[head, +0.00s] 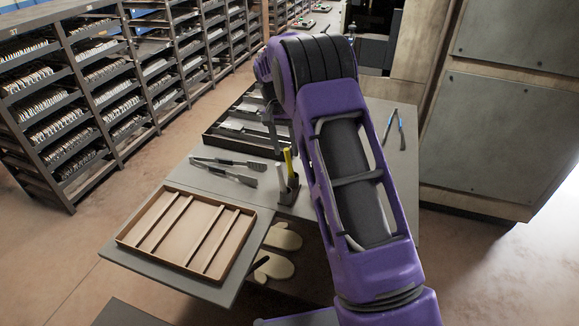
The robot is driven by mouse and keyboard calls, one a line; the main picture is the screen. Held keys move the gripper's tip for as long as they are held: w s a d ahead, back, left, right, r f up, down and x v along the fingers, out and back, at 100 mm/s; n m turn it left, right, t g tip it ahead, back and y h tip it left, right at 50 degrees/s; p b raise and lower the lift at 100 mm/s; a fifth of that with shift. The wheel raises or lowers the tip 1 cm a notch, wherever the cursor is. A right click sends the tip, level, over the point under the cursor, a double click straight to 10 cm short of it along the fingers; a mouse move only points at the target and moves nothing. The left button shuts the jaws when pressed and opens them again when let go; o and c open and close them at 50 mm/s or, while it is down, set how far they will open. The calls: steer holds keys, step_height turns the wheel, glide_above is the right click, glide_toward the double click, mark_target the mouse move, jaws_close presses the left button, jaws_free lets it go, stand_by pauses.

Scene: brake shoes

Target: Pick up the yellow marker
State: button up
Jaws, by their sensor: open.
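The yellow marker (288,163) stands upright in a small dark holder (288,188) on the grey table, and its upper part sticks out above the rim. My gripper (273,138) hangs from the end of the purple arm, just above and behind the marker in the picture. It is open and seems apart from the marker. Part of the gripper is hidden by the arm. The lower part of the marker is hidden inside the holder.
Black tongs (228,168) lie left of the holder. A dark tray (223,141) with metal parts sits behind. A wooden divided tray (187,234) is at front left. Blue-handled pliers (401,131) lie right of my arm. Mitts (274,267) show below the table edge.

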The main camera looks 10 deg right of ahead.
mark_target(289, 175)
steer(key=shift+s+d+f, duration=0.1)
steer(key=shift+d+f, duration=0.05)
steer(key=shift+f, duration=0.85)
steer(key=shift+s+d+f, duration=0.1)
steer(key=shift+d+f, duration=0.1)
steer(key=shift+f, duration=0.8)
steer(key=shift+s+d+f, duration=0.1)
steer(key=shift+d+f, duration=0.05)
steer(key=shift+f, duration=0.85)
jaws_close()
